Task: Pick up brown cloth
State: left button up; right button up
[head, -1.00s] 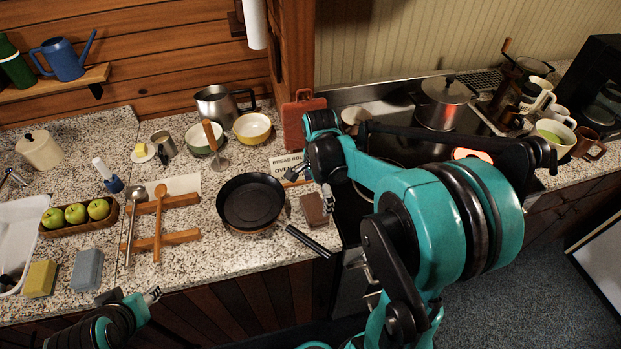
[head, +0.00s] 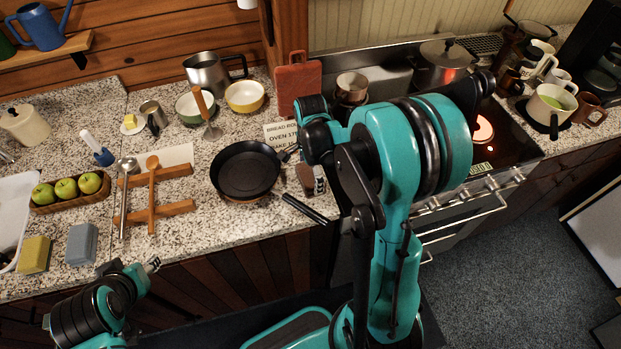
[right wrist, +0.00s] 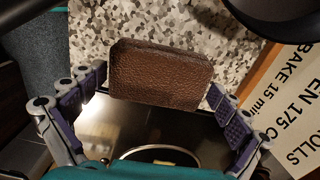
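The brown cloth (head: 304,175) is a small folded, leathery-looking block on the granite counter, right of the black skillet. It is partly hidden by my right arm in the head view. In the right wrist view, the brown cloth (right wrist: 160,76) lies ahead, between the spread fingers of my right gripper (right wrist: 162,105). The fingers are open, one on each side, and I cannot tell whether they touch it. My left gripper (head: 152,266) is low at the left, in front of the counter edge and far from the cloth. Its fingers are too small to read.
The black skillet (head: 245,170) sits close left of the cloth, its handle reaching toward my right arm. A recipe sign (head: 283,134) stands behind the cloth. The stove (head: 490,150), with a glowing burner (head: 482,130), is to the right. Wooden rests (head: 160,210) with utensils lie further left.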

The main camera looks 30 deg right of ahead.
jog(key=c, duration=0.7)
jog(key=shift+r, duration=0.45)
jog(key=r, duration=0.1)
jog(key=r+p, duration=0.1)
jog(key=r, duration=0.2)
jog(key=shift+s+d+p, duration=0.2)
jog(key=shift+s+p, duration=0.05)
jog(key=shift+p, duration=0.15)
jog(key=s+d+r, duration=0.2)
jog(key=s, duration=0.1)
jog(key=s+d+r+p, duration=0.1)
jog(key=s+d+r, duration=0.1)
jog(key=s, duration=0.1)
jog(key=s+d+r+p, duration=0.1)
jog(key=s+d+r, duration=0.1)
jog(key=s, duration=0.1)
jog(key=shift+s+r, duration=0.1)
jog(key=shift+s, duration=0.05)
